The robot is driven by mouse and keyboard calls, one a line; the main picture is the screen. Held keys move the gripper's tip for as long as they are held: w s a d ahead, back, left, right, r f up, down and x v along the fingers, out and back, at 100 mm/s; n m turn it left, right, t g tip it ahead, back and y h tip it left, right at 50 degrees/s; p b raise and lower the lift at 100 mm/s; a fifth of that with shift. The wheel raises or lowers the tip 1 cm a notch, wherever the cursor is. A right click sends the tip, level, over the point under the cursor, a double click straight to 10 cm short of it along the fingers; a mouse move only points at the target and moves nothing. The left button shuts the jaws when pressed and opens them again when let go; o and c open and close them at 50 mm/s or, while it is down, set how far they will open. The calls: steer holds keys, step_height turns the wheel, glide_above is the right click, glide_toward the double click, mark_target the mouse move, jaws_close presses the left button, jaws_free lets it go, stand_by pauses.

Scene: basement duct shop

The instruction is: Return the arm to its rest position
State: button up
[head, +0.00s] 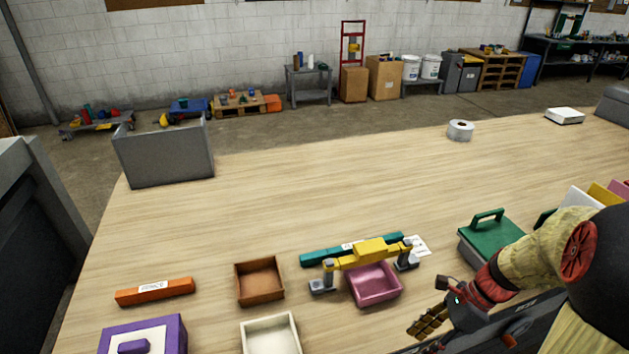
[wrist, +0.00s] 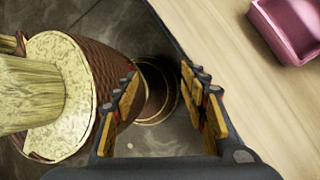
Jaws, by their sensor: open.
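My gripper (head: 432,322) is at the front edge of the wooden table (head: 330,190), at the lower right in the head view. My arm bends in from the right edge of that view. In the wrist view my gripper (wrist: 163,100) is open, with its two fingers apart and nothing between them. It points down past the table edge, with the grey floor below. The pink tray (head: 375,285) is to the left of my gripper in the head view. It also shows at the upper right of the wrist view (wrist: 283,28).
A green-lidded box (head: 485,242) stands close behind my arm. A yellow-handled piece (head: 368,253) bridges the pink tray. A brown tray (head: 259,281), a cream tray (head: 270,337), an orange bar (head: 154,291) and a purple box (head: 142,335) lie left. The table's middle is clear.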

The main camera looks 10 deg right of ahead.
steer(key=s+a+r+n+t+h, duration=0.1)
steer(key=a+r+n+t+h, duration=0.1)
steer(key=a+r+n, duration=0.5)
steer(key=s+a+r+n+t+h, duration=0.1)
steer(key=a+r+n+t+h, duration=0.2)
steer(key=a+r+n, duration=0.4)
step_height(320, 180, up, 5)
steer(key=n+h, duration=0.1)
steer(key=n, duration=0.8)
steer(key=shift+s+n, duration=0.25)
steer(key=shift+n, duration=0.15)
